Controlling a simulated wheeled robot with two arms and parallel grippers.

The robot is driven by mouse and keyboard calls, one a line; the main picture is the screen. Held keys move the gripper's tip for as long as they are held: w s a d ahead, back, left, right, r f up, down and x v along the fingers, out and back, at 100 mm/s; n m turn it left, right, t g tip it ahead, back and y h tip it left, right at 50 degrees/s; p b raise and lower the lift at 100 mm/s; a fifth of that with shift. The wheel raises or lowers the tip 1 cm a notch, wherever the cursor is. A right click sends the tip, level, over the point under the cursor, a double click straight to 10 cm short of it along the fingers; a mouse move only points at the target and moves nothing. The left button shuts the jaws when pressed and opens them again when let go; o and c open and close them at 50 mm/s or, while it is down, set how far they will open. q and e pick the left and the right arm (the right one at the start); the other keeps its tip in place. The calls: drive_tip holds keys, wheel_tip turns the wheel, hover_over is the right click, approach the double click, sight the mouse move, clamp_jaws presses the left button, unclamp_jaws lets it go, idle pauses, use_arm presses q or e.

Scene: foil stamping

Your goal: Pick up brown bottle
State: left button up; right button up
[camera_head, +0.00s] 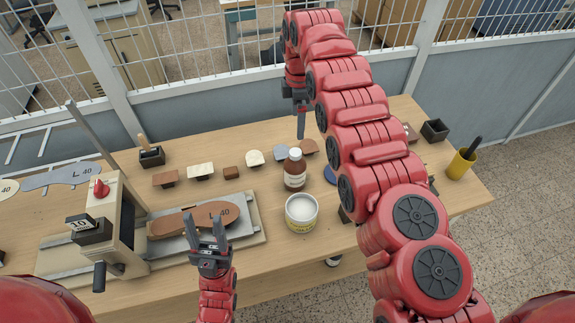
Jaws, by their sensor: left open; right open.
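The brown bottle (294,174) stands upright on the table, with a white cap and a pale label. It is just behind a round open tin with white contents (301,211). My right gripper (301,122) hangs above and behind the bottle, apart from it, with its fingers pointing down. It is seen edge-on, partly beside my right arm. My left gripper (206,232) is open and empty, fingers pointing away from me, in front of the stamping press bed, left of the bottle and the tin.
A stamping press (110,225) stands at left, with a brown sole (195,219) on its bed. A yellow cup (460,166) and a dark box (435,130) are at right. My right arm hides part of the table.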

drive_tip(key=b, duration=0.4)
hover_over(297, 152)
drive_tip(key=f, duration=0.4)
drive_tip(key=shift+d+f, duration=0.15)
drive_tip(key=shift+d, duration=0.1)
wheel_tip(297, 152, down, 4)
drive_tip(key=b, duration=0.3)
drive_tip(key=shift+w+a, duration=0.15)
wheel_tip(297, 152, down, 2)
drive_tip(key=shift+f+p, duration=0.15)
drive_tip(key=shift+p, duration=0.15)
drive_tip(key=shift+f, duration=0.6)
drive_tip(key=shift+f+p, duration=0.25)
drive_tip(key=shift+p, duration=0.1)
drive_tip(key=f, duration=0.4)
drive_tip(key=shift+s+a+f, duration=0.2)
drive_tip(key=shift+a+f, duration=0.05)
drive_tip(key=shift+f, duration=0.05)
clamp_jaws()
